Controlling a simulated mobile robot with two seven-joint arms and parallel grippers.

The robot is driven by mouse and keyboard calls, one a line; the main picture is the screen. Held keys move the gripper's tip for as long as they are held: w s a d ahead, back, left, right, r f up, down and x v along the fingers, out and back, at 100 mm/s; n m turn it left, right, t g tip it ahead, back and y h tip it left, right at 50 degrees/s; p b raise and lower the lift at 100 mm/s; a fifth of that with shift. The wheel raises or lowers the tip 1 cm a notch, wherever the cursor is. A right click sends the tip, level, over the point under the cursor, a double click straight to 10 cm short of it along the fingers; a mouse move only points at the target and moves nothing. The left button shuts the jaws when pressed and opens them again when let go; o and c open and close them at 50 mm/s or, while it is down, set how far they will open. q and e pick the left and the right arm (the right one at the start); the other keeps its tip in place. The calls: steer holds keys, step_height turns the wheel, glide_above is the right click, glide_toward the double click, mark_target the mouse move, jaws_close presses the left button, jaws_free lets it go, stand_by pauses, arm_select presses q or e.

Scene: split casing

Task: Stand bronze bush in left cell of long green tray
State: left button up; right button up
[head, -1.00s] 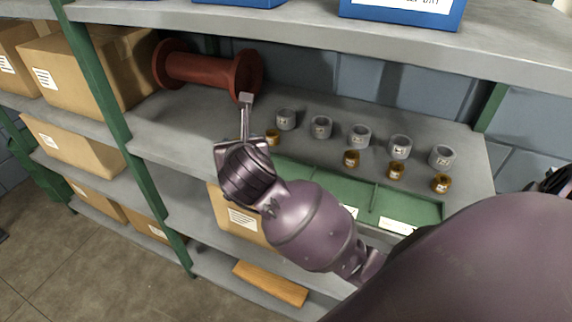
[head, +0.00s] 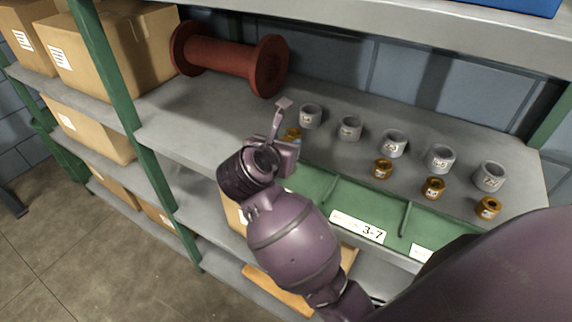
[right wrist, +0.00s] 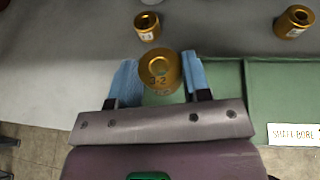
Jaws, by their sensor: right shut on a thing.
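My right gripper (head: 279,128) is above the left end of the long green tray (head: 370,202) in the head view. In the right wrist view its blue-padded fingers (right wrist: 160,68) are shut on a bronze bush (right wrist: 161,84), marked "3-2", with its hole facing the camera. I cannot make out this held bush in the head view, behind my gripper. The tray's left cell (head: 314,182) is partly covered by my arm; it also shows in the right wrist view (right wrist: 222,105), below and right of the bush. The visible part of this cell is empty. My left gripper is out of view.
Other bronze bushes (head: 382,168) stand on the shelf behind the tray, one (head: 292,134) close to my gripper. Several grey rings (head: 393,143) stand behind them. A red spool (head: 228,60) lies at the back left. The upper shelf (head: 400,35) hangs above.

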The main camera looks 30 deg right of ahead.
step_height(320, 180, down, 4)
steer(key=shift+f, duration=0.5)
steer(key=shift+f+b, duration=0.2)
steer(key=shift+b, duration=0.1)
steer(key=o, duration=1.1)
steer(key=shift+o, duration=0.2)
